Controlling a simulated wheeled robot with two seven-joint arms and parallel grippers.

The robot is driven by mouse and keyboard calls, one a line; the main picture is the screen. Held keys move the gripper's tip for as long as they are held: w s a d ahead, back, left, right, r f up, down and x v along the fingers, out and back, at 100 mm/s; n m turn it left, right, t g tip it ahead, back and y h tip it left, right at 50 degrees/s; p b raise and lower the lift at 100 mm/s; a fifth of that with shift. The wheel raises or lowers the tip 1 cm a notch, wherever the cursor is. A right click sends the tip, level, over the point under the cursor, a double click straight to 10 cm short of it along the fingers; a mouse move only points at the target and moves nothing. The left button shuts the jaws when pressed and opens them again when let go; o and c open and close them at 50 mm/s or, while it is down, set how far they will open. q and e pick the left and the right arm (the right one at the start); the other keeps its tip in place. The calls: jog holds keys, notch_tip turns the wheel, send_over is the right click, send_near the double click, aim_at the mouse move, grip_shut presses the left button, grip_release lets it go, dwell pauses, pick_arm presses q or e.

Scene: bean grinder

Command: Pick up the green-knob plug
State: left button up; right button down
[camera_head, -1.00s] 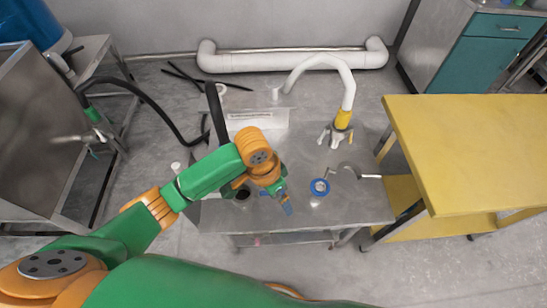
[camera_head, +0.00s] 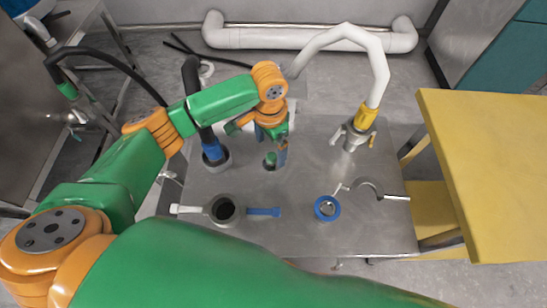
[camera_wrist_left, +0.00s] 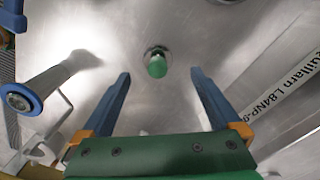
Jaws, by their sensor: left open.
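The green-knob plug (camera_head: 270,159) sits upright in a round socket on the metal table, in the middle of the head view. In the left wrist view the plug (camera_wrist_left: 157,66) shows its rounded green knob above a dark ring in the metal top. My left gripper (camera_head: 280,150) is over the table right beside the plug, its blue fingers pointing down. In the left wrist view its two blue fingers (camera_wrist_left: 160,80) are spread apart, with the knob seen in the gap between their tips. Nothing is held. My right gripper is not in view.
A white pipe with a yellow collar (camera_head: 366,117) rises behind. A yellow table (camera_head: 490,160) stands right.

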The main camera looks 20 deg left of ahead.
aim_at(272, 155)
pick_arm(q)
notch_tip(272, 155, down, 6)
jog(key=shift+s+d+r+b, duration=0.1)
jog(key=shift+d+b, duration=0.05)
jog(key=shift+b, duration=0.35)
grip_shut()
